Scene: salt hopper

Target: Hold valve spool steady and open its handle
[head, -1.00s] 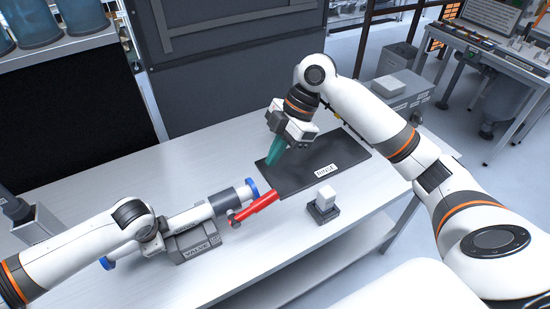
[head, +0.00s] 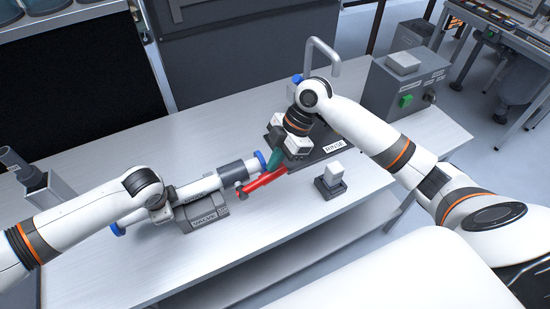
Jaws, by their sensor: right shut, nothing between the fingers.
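The valve spool (head: 198,187) is a white and grey pipe with blue ends, lying level in a grey stand marked VALVE (head: 205,222). Its red handle (head: 262,181) points right and slightly back from the grey collar near the right end. My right gripper (head: 274,159), with teal fingers, is shut and empty. Its fingertips are close to the handle's outer half, just behind it; I cannot tell if they touch. My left gripper (head: 161,213) is at the left part of the spool. Its fingers are hidden by its own wrist, so its grip cannot be seen.
A dark mat marked RINSE (head: 340,141) lies behind and right of the handle, with a grey tap (head: 325,45) at its back. A white block on a dark base (head: 330,180) stands to the right. A grey box with a green button (head: 405,88) stands back right. The front table is clear.

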